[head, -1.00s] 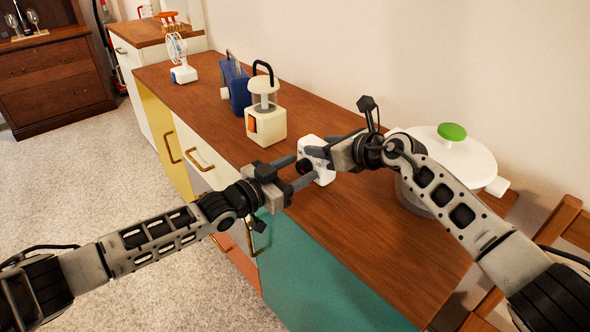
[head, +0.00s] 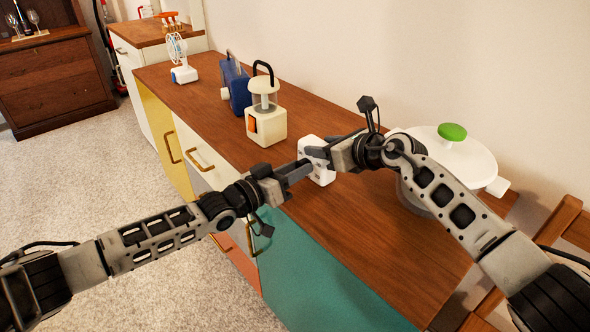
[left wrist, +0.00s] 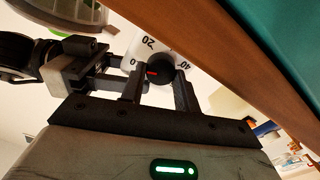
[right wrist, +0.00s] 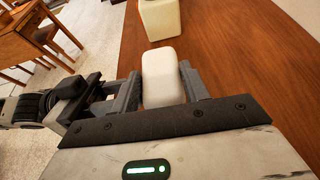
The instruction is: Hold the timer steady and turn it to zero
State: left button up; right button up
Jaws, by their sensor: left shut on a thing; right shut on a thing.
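The timer is a small white box (head: 322,175) standing on the wooden counter top. My right gripper (head: 322,153) is shut on its white body, which also shows between the fingers in the right wrist view (right wrist: 163,75). My left gripper (head: 301,170) is at the timer's front. In the left wrist view its fingers (left wrist: 160,88) are shut on the round black dial (left wrist: 162,68). The dial's red mark points left, toward the side where a 0 is printed; 20 and 40 also show on the face. The dial is hidden in the head view.
A white pot with a green knob (head: 452,133) stands right of the timer, close to my right arm. A cream lantern-like appliance (head: 265,122), a blue appliance (head: 238,88) and a small fan (head: 182,73) stand farther back. The counter front (head: 345,245) is clear.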

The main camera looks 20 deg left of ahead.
pick_arm(q)
jog(key=o, duration=1)
jog(key=v, duration=1.2)
